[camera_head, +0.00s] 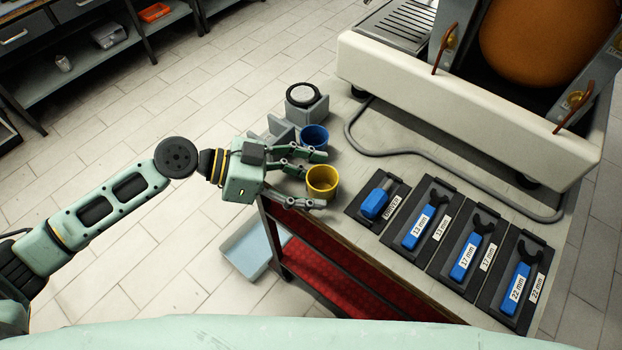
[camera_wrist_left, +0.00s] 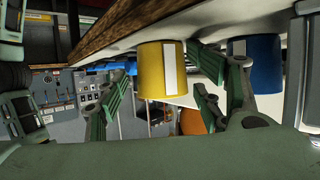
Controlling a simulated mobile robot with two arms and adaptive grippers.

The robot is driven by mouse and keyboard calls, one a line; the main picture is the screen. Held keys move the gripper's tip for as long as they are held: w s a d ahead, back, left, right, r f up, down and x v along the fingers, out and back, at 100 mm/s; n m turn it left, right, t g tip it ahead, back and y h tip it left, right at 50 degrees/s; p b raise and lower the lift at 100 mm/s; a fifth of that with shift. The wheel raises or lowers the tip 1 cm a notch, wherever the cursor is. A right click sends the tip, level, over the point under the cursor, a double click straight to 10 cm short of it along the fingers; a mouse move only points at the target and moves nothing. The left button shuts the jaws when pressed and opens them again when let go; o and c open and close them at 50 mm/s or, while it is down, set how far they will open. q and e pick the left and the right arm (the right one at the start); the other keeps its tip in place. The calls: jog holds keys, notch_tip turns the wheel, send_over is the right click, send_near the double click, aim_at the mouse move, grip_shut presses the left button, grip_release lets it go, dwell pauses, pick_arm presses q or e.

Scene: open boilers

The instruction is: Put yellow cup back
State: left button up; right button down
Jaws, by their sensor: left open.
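The yellow cup (camera_head: 322,182) stands upright near the left corner of the workbench top (camera_head: 345,235). My left gripper (camera_head: 312,181) is open at the cup, with fingers on both sides of it; I cannot tell whether they touch it. In the left wrist view the yellow cup (camera_wrist_left: 150,72) shows a white label and sits between the spread fingers (camera_wrist_left: 165,95). A blue cup (camera_head: 314,137) stands just behind, close to the upper finger; it also shows in the left wrist view (camera_wrist_left: 265,62). My right gripper is not in view.
A grey block holder with a round dark-rimmed part (camera_head: 303,96) stands behind the blue cup. Black trays with blue wrenches (camera_head: 418,225) lie to the right. A grey hose (camera_head: 440,155) curves before the white machine (camera_head: 450,100). A pale bin (camera_head: 250,248) is below the bench.

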pick_arm(q)
jog(key=shift+a+r+p, duration=0.15)
jog(key=shift+r+p, duration=0.2)
jog(key=shift+p, duration=0.1)
jog(key=shift+a+f+b, duration=0.2)
jog(key=shift+a+b, duration=0.6)
jog(key=shift+a, duration=0.05)
jog(key=r+b+v, duration=0.1)
jog(key=b+v, duration=0.2)
jog(key=v, duration=0.7)
